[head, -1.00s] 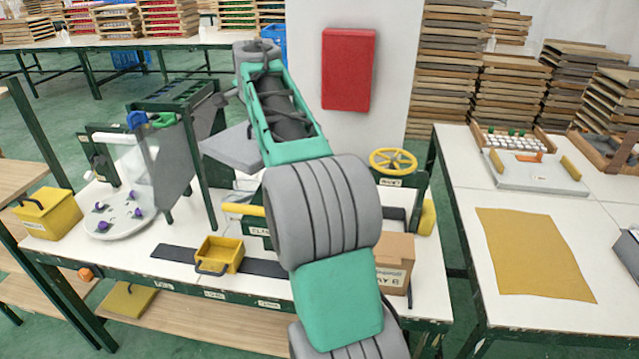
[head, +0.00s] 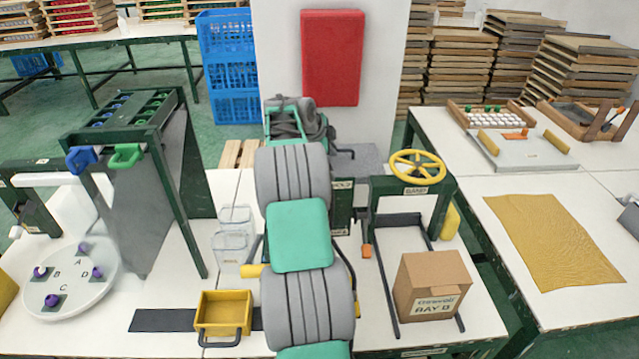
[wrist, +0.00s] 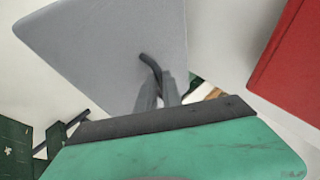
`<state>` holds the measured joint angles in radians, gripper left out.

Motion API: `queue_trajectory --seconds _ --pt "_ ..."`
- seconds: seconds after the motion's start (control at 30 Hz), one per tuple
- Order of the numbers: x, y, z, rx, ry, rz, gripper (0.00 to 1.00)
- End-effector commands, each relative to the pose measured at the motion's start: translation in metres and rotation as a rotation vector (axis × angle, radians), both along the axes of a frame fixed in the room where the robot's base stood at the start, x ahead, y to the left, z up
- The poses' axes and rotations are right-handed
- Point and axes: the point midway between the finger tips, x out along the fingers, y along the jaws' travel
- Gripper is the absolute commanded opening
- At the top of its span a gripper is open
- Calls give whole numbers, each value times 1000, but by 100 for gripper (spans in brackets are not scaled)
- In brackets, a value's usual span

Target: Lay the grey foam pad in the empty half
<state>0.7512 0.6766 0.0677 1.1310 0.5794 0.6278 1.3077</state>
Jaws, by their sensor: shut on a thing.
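The grey foam pad (wrist: 105,45) fills the upper left of the wrist view, flat and tilted, with a black handle on it. My gripper (wrist: 160,92) is shut on this handle at the pad's near side. In the head view part of the grey pad (head: 366,160) shows just right of my arm, in front of the white pillar and above the back of the table; my arm hides the rest and my fingers. I cannot tell which place is the empty half. A wooden tray (head: 462,116) with white and green pieces stands on the right table.
A green frame with a yellow handwheel (head: 418,165) and a cardboard box (head: 432,286) stand right of my arm. A yellow bin (head: 224,312), clear containers (head: 234,245) and a tall rack (head: 120,130) stand left. A red box (head: 332,58) is on the pillar.

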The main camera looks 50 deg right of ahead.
Motion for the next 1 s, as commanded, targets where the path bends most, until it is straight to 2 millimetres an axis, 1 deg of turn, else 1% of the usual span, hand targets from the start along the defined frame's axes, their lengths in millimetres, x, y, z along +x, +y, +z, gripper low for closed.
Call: queue_trajectory --seconds 0.03,0.1,0.27,0.5,0.8,0.83,1.0 --pt "-2 0 -11 4 4 -3 0" --pt "-3 0 -27 5 5 -3 0" --pt "-2 -1 -49 3 3 -1 0" --pt "-1 1 -92 4 3 2 0" --pt "1 1 -98 2 1 4 0" --pt "1 1 -98 2 1 4 11" --pt "1 1 -97 3 2 4 25"
